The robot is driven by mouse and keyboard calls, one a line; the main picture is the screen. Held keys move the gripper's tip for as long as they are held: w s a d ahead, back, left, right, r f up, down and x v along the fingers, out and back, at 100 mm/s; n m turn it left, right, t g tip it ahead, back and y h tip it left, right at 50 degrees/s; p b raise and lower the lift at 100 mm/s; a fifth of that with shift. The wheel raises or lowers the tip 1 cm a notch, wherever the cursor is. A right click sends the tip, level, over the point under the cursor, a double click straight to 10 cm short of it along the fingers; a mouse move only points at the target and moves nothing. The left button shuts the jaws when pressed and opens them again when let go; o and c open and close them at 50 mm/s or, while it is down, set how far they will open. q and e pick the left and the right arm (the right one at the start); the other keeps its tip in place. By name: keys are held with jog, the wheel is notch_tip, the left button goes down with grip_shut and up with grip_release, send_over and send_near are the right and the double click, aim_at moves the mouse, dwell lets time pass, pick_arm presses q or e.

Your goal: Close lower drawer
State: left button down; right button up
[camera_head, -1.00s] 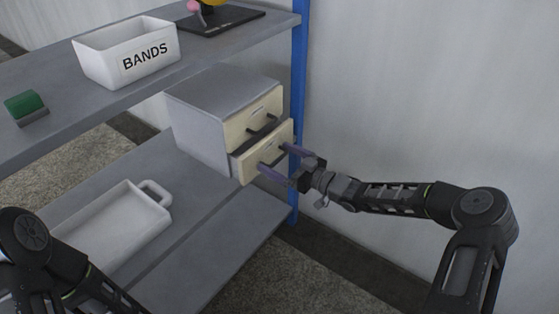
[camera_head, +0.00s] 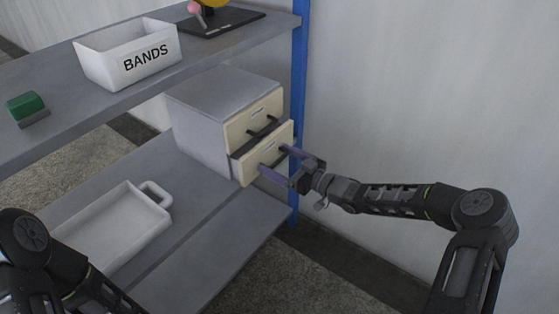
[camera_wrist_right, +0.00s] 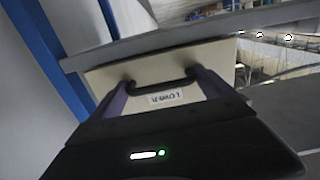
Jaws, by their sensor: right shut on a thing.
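The small grey cabinet (camera_head: 204,137) with two cream drawer fronts stands on the lower shelf. Its lower drawer (camera_head: 248,169) juts out a little past the upper drawer (camera_head: 240,131). In the right wrist view the drawer front (camera_wrist_right: 208,59) carries a label and a dark handle (camera_wrist_right: 160,87). My right gripper (camera_head: 275,161) has its purple fingers at the two ends of this handle, and they are shut on it. In the head view the fingers partly hide the lower handle. My left arm shows at lower left, but its gripper is out of view.
A white tray (camera_head: 165,206) lies on the lower shelf (camera_head: 195,215), left of the cabinet. The upper shelf (camera_head: 60,78) holds a white BANDS bin (camera_head: 147,63) and a green-topped object (camera_head: 25,104). A blue post (camera_head: 299,75) stands right of the cabinet.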

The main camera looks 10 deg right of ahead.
aim_at(271, 155)
jog(key=shift+d, duration=0.25)
jog(key=shift+c, duration=1.3)
jog(key=b+x, duration=0.2)
jog(key=x, duration=0.2)
jog(key=shift+f+b, duration=0.2)
jog(key=shift+b, duration=0.1)
jog(key=shift+w+a+r, duration=0.1)
jog(key=shift+w+r, duration=0.05)
jog(key=shift+w, duration=0.1)
jog(key=shift+r, duration=0.15)
jog(key=o, duration=1.8)
jog(key=p+v, duration=0.2)
jog(key=v, duration=0.4)
jog(key=shift+s+d, duration=0.2)
jog(key=shift+s, duration=0.15)
jog(key=shift+s+d, duration=0.25)
jog(key=shift+s, duration=0.15)
